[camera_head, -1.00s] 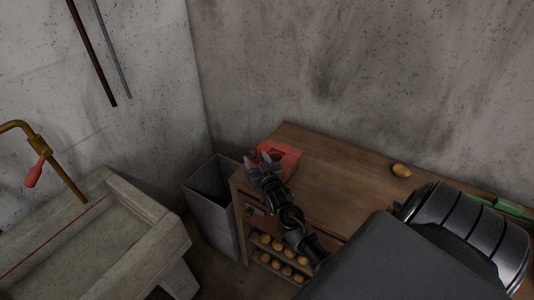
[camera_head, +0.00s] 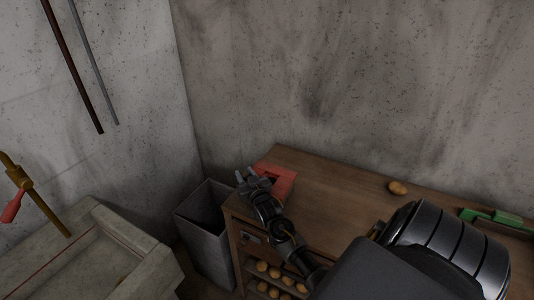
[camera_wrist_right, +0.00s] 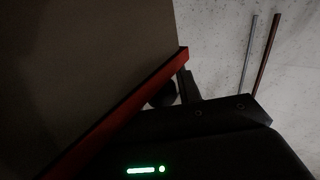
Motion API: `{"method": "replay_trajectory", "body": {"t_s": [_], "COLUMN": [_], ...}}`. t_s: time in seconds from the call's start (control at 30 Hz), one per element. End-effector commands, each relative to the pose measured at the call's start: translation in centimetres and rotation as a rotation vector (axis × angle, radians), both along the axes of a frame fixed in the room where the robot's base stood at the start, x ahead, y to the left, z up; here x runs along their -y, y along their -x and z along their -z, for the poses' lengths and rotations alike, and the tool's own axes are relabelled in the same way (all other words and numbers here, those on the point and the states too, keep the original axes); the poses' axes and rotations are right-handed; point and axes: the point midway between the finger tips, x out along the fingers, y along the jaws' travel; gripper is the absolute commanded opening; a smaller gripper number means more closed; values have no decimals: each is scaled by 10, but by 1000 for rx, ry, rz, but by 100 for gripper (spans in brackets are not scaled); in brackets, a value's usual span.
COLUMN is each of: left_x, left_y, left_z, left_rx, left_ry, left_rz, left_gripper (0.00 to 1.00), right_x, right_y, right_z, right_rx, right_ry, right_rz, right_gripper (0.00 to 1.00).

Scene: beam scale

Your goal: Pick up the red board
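The red board (camera_head: 283,181) lies at the left end of the wooden table, with a dark opening or mark in its middle. My right gripper (camera_head: 245,174) is at the board's left side, close to it, and its arm covers part of the board's front. Its two fingertips look apart. I cannot tell whether they touch the board. In the right wrist view a red edge (camera_wrist_right: 115,117) runs diagonally beside a dark finger (camera_wrist_right: 187,86); a large dim brown surface lies beyond it. My left gripper is not in view.
The wooden table (camera_head: 335,197) is mostly clear in the middle. A potato-like object (camera_head: 397,187) and a green object (camera_head: 490,217) lie to the right. A grey bin (camera_head: 205,222) stands left of the table, near a stone sink (camera_head: 125,235). Walls close the back.

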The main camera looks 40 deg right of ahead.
Motion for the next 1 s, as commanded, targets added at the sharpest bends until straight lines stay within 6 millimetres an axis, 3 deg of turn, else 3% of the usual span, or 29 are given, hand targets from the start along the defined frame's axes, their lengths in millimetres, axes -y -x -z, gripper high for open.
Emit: {"method": "replay_trajectory", "body": {"t_s": [0.03,0.23,0.7,0.87,1.0], "left_x": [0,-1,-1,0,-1], "left_y": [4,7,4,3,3], "left_z": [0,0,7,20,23], "left_rx": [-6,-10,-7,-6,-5], "left_ry": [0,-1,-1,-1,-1], "left_rz": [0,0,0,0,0], "left_gripper": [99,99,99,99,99], "right_x": [0,0,0,-1,-15], "right_y": [0,0,0,0,22], "right_z": [0,-1,-10,-33,-62], "right_rx": [1,1,6,10,10], "right_ry": [0,0,2,2,1], "right_rz": [0,0,0,-1,-1], "right_gripper": [27,1,0,0,0]}}
